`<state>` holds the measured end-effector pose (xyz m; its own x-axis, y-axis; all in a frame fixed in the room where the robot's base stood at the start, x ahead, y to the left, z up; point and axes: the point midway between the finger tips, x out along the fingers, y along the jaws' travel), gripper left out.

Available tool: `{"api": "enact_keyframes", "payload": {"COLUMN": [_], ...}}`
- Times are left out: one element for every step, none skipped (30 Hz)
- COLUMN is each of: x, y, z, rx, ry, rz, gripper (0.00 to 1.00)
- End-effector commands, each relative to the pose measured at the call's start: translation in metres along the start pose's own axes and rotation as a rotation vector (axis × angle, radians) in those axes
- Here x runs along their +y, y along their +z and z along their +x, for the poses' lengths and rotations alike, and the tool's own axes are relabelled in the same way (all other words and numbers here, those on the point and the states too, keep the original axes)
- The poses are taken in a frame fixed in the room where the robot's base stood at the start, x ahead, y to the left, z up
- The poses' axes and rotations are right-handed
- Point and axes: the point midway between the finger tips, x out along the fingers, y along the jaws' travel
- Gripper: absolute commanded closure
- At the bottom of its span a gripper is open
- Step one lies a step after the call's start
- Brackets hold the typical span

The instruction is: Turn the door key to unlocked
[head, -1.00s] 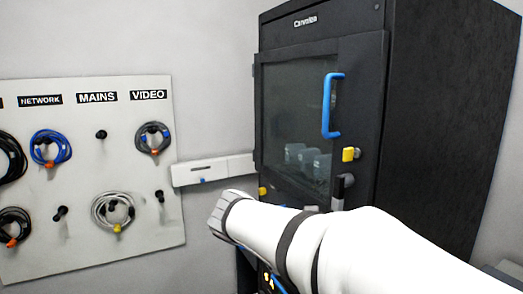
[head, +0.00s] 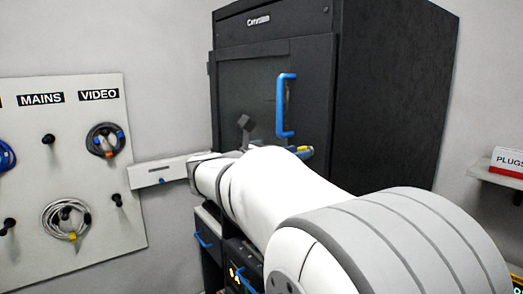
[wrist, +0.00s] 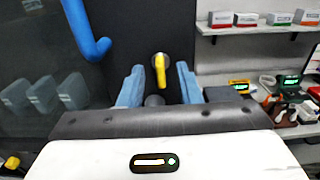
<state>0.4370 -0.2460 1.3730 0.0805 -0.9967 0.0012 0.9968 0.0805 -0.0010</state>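The yellow door key (wrist: 160,70) sits in a round lock on the dark cabinet door. In the wrist view its yellow grip points straight down. My gripper (wrist: 158,72) is open, with one blue-grey finger on each side of the key and visible gaps between. I cannot tell how deep the key is between the fingers. In the head view a bit of yellow (head: 303,148) shows at my gripper, and my white arm hides most of the area. The door (head: 243,85) of the black cabinet looks closed.
A blue door handle (head: 285,105) stands out left of and above the key; it also shows in the wrist view (wrist: 85,30). A cable board (head: 95,190) hangs on the left wall. Shelves with boxes (wrist: 250,19) and equipment (wrist: 290,110) are at the right.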

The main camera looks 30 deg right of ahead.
Motion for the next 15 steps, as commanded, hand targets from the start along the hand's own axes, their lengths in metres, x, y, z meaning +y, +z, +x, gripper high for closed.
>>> {"api": "enact_keyframes", "payload": {"x": [-0.0003, -0.0005, -0.0005, -0.0004, -0.0003, -0.0002, -0.0002, -0.0002, -0.0002, -0.0002, -0.0002, -0.0003, -0.0003, -0.0003, -0.0004], "y": [0.0006, 0.0005, 0.0003, 0.0001, 0.0, -0.0001, -0.0002, -0.0003, -0.0003, -0.0004, -0.0003, -0.0003, -0.0003, -0.0003, -0.0003], "z": [0.0052, 0.0072, 0.009, 0.01, 0.0107, 0.0113, 0.0115, 0.0115, 0.0115, 0.0115, 0.0114, 0.0114, 0.0114, 0.0114, 0.0115], "rx": [0.0, 0.0, 0.0, 0.0, 0.001, 0.001, 0.001, 0.001, 0.001, 0.001, 0.001, 0.001, 0.001, 0.001, 0.001], "ry": [-0.002, -0.002, -0.002, -0.001, -0.001, 0.0, 0.0, 0.0, 0.001, 0.0, 0.0, 0.0, 0.0, 0.0, 0.0], "rz": [-0.001, -0.001, -0.001, -0.001, 0.0, 0.0, 0.0, 0.0, 0.0, 0.0, 0.0, 0.0, 0.001, 0.001, 0.001], "gripper": [0.69, 0.69, 0.69, 0.69, 0.69, 0.69, 0.69, 0.69, 0.69, 0.69, 0.69, 0.69, 0.71, 0.73, 0.76]}}
